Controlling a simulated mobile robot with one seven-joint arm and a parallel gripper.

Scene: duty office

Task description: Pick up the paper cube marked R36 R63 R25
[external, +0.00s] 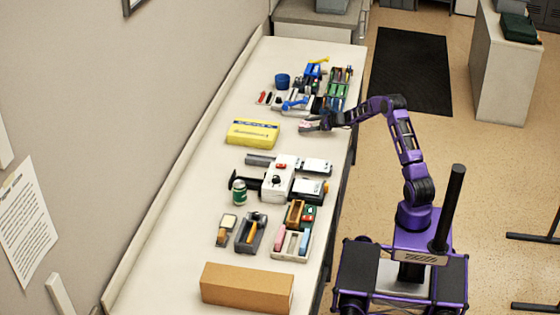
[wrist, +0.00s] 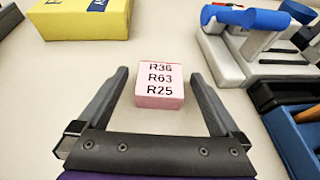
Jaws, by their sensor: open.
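The pink paper cube (wrist: 159,98) sits on the table in the middle of the wrist view, with R36, R63 and R25 printed in black on its top. My gripper (wrist: 158,80) is open, with one finger on each side of the cube and a gap on both sides. The cube (external: 309,126) shows there only as a small pinkish patch at the gripper's tip, mostly hidden.
A yellow box (external: 252,133) lies close to the gripper; it shows at the upper left in the wrist view (wrist: 85,20). A blue-handled grey-white device (wrist: 240,50) and a blue tray (wrist: 294,140) stand to the right. Table between them is clear. A brown box (external: 247,288) is nearer.

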